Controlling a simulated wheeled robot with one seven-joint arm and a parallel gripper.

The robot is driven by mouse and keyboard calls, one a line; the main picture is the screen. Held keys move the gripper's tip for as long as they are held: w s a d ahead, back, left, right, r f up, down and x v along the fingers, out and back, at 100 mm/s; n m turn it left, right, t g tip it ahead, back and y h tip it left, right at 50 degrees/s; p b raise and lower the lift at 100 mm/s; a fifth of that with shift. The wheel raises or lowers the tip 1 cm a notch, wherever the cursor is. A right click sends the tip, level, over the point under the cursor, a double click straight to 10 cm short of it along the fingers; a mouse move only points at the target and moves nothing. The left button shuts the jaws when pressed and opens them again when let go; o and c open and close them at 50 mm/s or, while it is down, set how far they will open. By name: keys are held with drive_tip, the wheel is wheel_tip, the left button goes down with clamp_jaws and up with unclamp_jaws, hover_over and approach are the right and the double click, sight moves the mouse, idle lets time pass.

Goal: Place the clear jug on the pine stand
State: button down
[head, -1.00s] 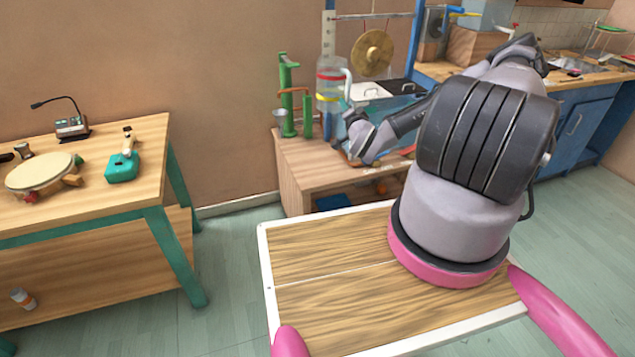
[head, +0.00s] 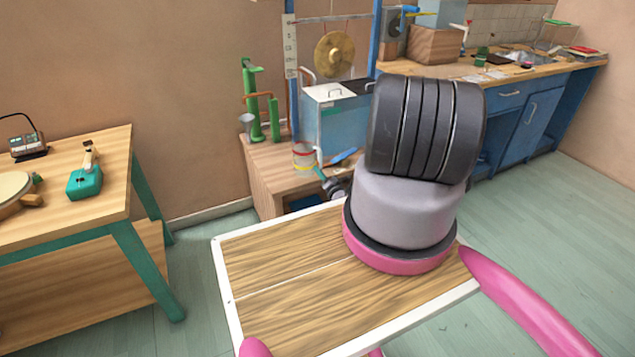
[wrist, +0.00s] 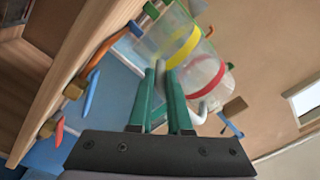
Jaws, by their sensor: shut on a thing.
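The clear jug (wrist: 192,62), with a yellow band and a red band, is between the green fingers of my gripper (wrist: 160,72) in the wrist view. The fingers are shut on its pale handle. In the head view the jug (head: 304,155) shows small, low in front of a grey-blue tank, over or beside the low pale wooden stand (head: 272,180). I cannot tell whether it touches the wood. My gripper (head: 323,174) is just below and right of it, partly hidden by my arm.
A green pump-like object (head: 252,100) stands at the back left of the low stand. The grey-blue tank (head: 345,125) and a brass gong (head: 334,54) are behind the jug. A table (head: 100,185) with a teal object is at left. Floor between is clear.

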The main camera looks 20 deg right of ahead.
drive_tip(key=shift+f, duration=2.2)
drive_tip(key=c, duration=0.8)
unclamp_jaws()
drive_tip(key=shift+f, duration=0.15)
drive_tip(key=shift+c, duration=0.2)
